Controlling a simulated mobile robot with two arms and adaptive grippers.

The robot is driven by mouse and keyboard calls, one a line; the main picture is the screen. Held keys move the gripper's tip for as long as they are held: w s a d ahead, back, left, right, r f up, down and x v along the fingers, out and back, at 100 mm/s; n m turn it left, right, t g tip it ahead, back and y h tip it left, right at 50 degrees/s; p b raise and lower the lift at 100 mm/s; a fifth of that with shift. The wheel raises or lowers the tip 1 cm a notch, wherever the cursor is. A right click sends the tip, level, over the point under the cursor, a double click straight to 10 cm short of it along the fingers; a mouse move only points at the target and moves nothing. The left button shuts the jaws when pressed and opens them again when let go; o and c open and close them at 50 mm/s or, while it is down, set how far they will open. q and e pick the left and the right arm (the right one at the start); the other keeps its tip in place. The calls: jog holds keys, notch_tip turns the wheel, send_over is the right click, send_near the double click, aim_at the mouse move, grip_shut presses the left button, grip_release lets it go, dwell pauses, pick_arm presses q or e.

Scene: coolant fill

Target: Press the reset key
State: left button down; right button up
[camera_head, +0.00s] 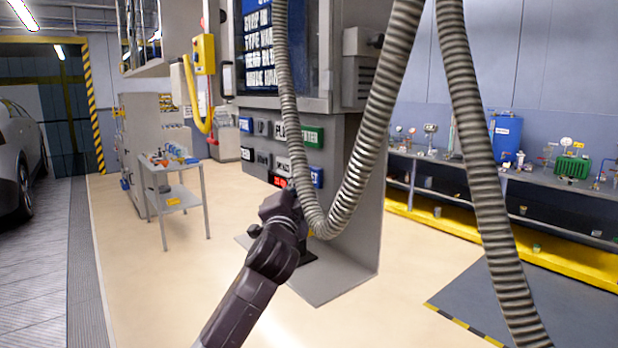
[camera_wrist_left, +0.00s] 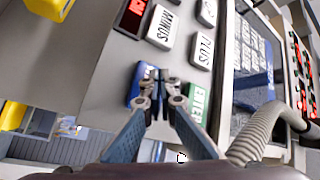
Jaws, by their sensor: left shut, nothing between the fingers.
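The control panel (camera_head: 340,150) carries rows of keys. A blue key (camera_head: 317,177) at its lower right, its lettering partly covered by the hose, looks like the reset key. In the left wrist view, that blue key (camera_wrist_left: 135,83) is partly behind my fingers. The green ENTER key (camera_wrist_left: 197,97) is beside it, and the white MINUS key (camera_wrist_left: 162,28) and PLUS key (camera_wrist_left: 202,50) are beyond. My left gripper (camera_wrist_left: 161,76) is shut and empty, its tips at the blue key's edge; contact cannot be told. In the head view, my left gripper (camera_head: 291,190) is in front of the lower panel.
A grey corrugated hose (camera_head: 352,175) hangs in front of the panel, close to my left gripper. A small cart (camera_head: 175,196) stands left. A bench (camera_head: 500,180) with equipment runs along the right. Floor between is clear.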

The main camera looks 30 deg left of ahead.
dwell(0.4)
pick_arm(q)
jog(key=shift+w+d, duration=0.2)
jog(key=shift+w, duration=0.2)
jog(key=shift+w+d, duration=0.2)
jog(key=shift+w, duration=0.25)
dwell(0.8)
jog(key=shift+s+a, duration=0.1)
jog(key=shift+s, duration=0.05)
jog(key=shift+s+a+p, duration=0.25)
jog(key=shift+s+p, duration=0.1)
jog(key=shift+s, duration=0.35)
jog(key=s, duration=0.1)
jog(key=s+a, duration=0.1)
jog(key=s, duration=0.1)
jog(key=s+a, duration=0.1)
jog(key=shift+s+p, duration=0.3)
jog(key=shift+p, duration=0.1)
